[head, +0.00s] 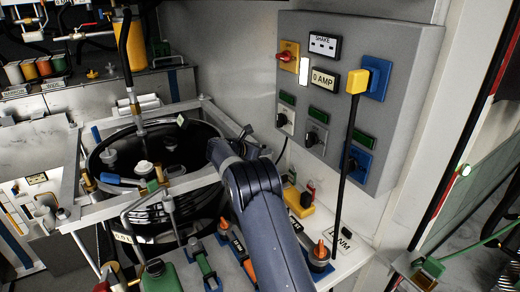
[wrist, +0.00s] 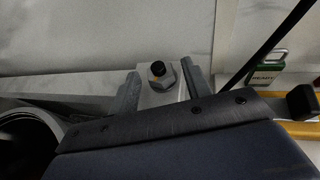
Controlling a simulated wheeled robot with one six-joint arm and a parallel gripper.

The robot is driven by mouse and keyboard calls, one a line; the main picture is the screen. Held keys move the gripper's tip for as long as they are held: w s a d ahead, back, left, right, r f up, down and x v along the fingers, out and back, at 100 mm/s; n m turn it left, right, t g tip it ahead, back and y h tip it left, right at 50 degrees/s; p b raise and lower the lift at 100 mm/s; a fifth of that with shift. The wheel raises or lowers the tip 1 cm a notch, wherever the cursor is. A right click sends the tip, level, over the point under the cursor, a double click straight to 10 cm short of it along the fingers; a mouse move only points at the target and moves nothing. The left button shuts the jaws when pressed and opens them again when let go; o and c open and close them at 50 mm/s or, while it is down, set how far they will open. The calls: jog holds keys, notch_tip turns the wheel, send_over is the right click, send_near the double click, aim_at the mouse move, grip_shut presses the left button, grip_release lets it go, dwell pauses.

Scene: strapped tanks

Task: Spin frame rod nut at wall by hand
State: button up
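In the wrist view a grey hex nut (wrist: 163,76) sits on a dark-tipped rod, on a light metal plate near the pale wall. My gripper (wrist: 160,84) is open, with one finger on each side of the nut. Gaps show between both fingers and the nut, so I see no contact. In the head view my gripper (head: 246,136) is at the wall-side corner of the metal frame (head: 215,116) around the black tank (head: 190,143). The nut at that corner is too small or hidden there to make out.
A grey control panel (head: 345,90) with switches hangs on the wall at the right. A black cable (head: 347,165) drops from its yellow plug. Tools lie on the white bench (head: 345,262) below. A green-labelled item (wrist: 268,73) stands right of my gripper.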

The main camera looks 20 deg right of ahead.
jog(key=c, duration=0.9)
jog(key=shift+s+b, duration=0.1)
jog(key=shift+b, duration=0.3)
jog(key=shift+f+n+t+y+b, duration=0.15)
jog(key=shift+n+t+y+b, duration=0.25)
jog(key=shift+n+t+b, duration=0.3)
jog(key=shift+s+d+n+t+y+b, duration=0.2)
jog(key=shift+n+t+y+b, duration=0.35)
jog(key=shift+b, duration=0.45)
jog(key=shift+s+d+n+t+y+b, duration=0.15)
jog(key=shift+n+t+y+b, duration=0.65)
jog(key=shift+n+t+y, duration=0.8)
jog(key=shift+r+n+g, duration=0.2)
jog(key=shift+n+g, duration=0.05)
jog(key=shift+n, duration=0.1)
jog(key=o, duration=1)
